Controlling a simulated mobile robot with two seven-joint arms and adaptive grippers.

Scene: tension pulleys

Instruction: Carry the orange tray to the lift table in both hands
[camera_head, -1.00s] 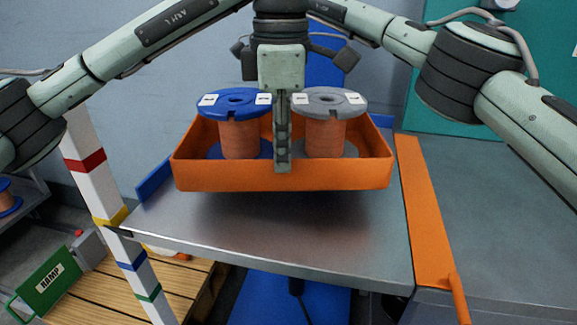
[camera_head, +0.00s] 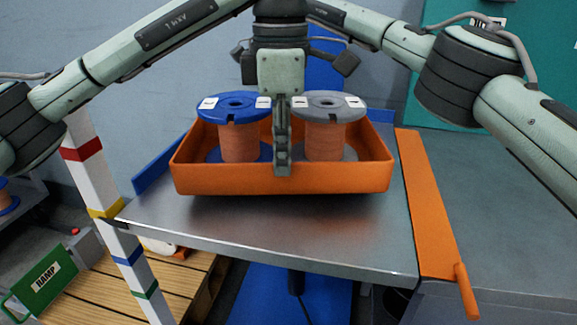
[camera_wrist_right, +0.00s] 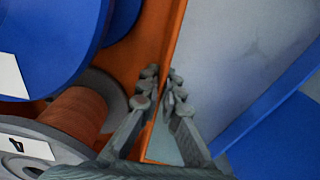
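The orange tray (camera_head: 225,181) is level over the metal top of the lift table (camera_head: 260,235). Its shadow lies close under it; I cannot tell whether it touches. A blue spool (camera_head: 237,106) and a grey spool (camera_head: 328,103), both wound with copper-coloured wire, stand upright inside. My left gripper (camera_head: 283,160) is shut on the tray's near wall, one finger outside it, the other mostly hidden. In the right wrist view my right gripper (camera_wrist_right: 161,95) has its fingers on both sides of an orange tray wall (camera_wrist_right: 160,50); the head view hides these fingers.
An orange strip with a handle (camera_head: 428,205) runs along the table's right side, beside a grey worktop (camera_head: 500,220). A striped post (camera_head: 100,195) stands at the table's left front corner. A green RAMP sign (camera_head: 45,278) and wooden pallet (camera_head: 90,290) are low at left.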

